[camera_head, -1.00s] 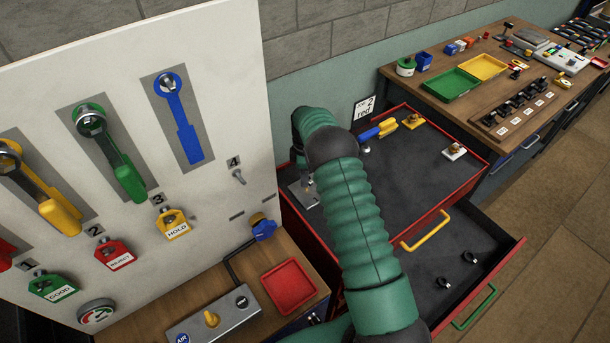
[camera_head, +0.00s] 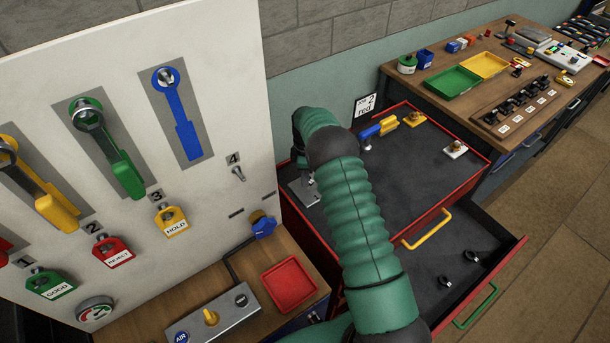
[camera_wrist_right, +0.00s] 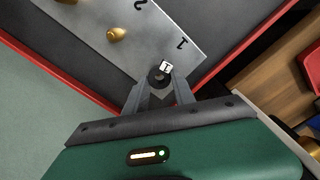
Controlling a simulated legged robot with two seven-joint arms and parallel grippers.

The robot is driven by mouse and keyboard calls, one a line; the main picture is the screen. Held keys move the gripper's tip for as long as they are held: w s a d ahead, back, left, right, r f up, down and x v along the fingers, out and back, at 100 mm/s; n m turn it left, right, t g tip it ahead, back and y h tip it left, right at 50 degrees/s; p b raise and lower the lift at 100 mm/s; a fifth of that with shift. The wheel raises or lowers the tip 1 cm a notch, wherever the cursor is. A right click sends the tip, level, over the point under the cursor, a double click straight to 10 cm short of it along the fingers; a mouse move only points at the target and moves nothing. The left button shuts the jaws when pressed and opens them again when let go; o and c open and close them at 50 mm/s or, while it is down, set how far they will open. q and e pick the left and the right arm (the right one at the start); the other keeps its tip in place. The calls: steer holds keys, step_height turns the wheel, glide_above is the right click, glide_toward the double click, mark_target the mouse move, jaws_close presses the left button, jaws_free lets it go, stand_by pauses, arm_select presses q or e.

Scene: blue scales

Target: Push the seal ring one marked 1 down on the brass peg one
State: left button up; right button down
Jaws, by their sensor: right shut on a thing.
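The seal ring one (camera_wrist_right: 154,84) is a black ring with a white tag marked 1, in the right wrist view. My right gripper (camera_wrist_right: 158,88) is shut on it, a finger on each side. The ring is over the end of the grey metal plate (camera_wrist_right: 175,36) by the printed 1. Brass peg one is hidden under the ring and fingers, so I cannot tell how far down the ring sits. A bare brass peg (camera_wrist_right: 116,34) stands near the printed 2. In the head view the plate (camera_head: 303,195) shows left of my right arm. My left gripper is not in view.
The plate lies on the dark top of a red-edged cabinet (camera_head: 415,180). A white panel (camera_head: 215,60) with coloured handles stands close on the left. An open drawer (camera_head: 470,265) holds two small black rings. The middle of the cabinet top is clear.

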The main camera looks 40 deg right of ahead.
steer(key=shift+f+b, duration=1)
steer(key=shift+f, duration=0.5)
steer(key=c, duration=1)
jaws_free()
steer(key=shift+o, duration=0.2)
steer(key=shift+r, duration=0.15)
